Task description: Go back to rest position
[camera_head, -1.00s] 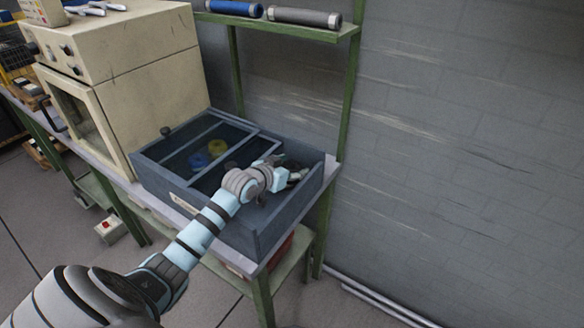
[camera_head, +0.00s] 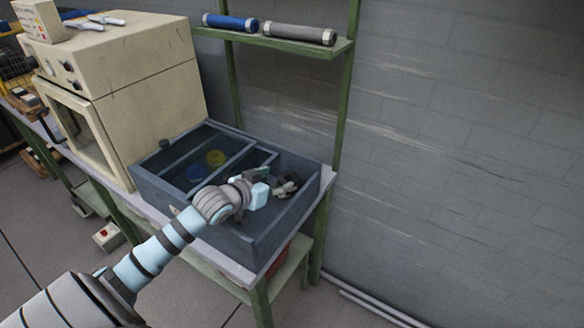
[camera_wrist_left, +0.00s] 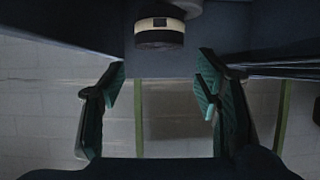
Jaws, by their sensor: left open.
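My left arm reaches in from the lower left in the head view. My left gripper (camera_head: 262,175) is above the dark blue compartment box (camera_head: 262,243) on the workbench. In the left wrist view, its two green-padded fingers (camera_wrist_left: 160,98) are spread apart with nothing between them. Beyond them a dark round part with a pale band (camera_wrist_left: 160,33) shows; I cannot tell what it is. My right gripper does not show.
A beige oven-like machine (camera_head: 150,100) stands left. A shelf (camera_head: 270,39) holds a blue cylinder (camera_head: 230,22) and a grey cylinder (camera_head: 299,33). The grey wall is behind.

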